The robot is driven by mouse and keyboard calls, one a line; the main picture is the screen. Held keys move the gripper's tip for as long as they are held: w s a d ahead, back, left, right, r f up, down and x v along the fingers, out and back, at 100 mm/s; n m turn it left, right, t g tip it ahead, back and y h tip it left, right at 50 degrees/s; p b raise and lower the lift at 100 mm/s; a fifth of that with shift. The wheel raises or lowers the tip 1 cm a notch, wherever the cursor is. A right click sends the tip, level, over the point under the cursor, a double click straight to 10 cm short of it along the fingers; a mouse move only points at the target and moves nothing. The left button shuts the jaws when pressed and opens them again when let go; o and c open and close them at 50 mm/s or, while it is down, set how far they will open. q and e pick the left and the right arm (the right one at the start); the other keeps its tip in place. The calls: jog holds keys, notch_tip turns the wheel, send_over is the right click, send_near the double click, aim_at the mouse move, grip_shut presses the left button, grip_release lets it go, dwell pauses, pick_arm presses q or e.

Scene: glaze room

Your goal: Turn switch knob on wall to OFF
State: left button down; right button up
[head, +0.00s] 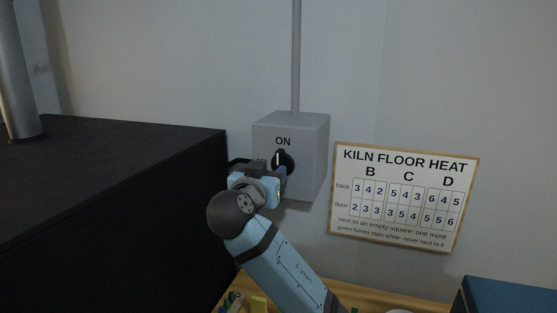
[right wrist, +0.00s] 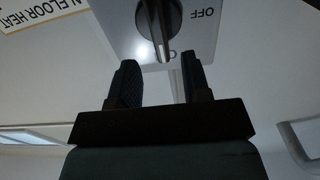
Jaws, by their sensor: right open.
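The grey switch box (head: 262,143) is on the wall in the head view. Its dark round knob (head: 287,158) has a raised bar pointing up to the ON label (head: 283,141). In the right wrist view the knob (right wrist: 147,22) is at the top, with its bar pointing down the picture to a partly covered ON label. The OFF label (right wrist: 203,12) is to the right of it there. My right gripper (right wrist: 157,68) is open and empty, its two fingers pointing at the box, spread wider than the bar. In the head view the gripper (head: 282,178) covers the lower part of the box face. My left gripper is not in view.
A large black block (head: 120,170) stands close to the left of the box. A sign headed KILN FLOOR HEAT (head: 405,200) is on the wall at the right. A grey conduit (head: 296,60) rises from the box. A blue object (head: 510,300) is at lower right.

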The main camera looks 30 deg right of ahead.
aim_at(278, 165)
jog(key=p+x, duration=0.1)
jog(key=x, duration=0.5)
jog(key=shift+a, duration=0.1)
grip_shut()
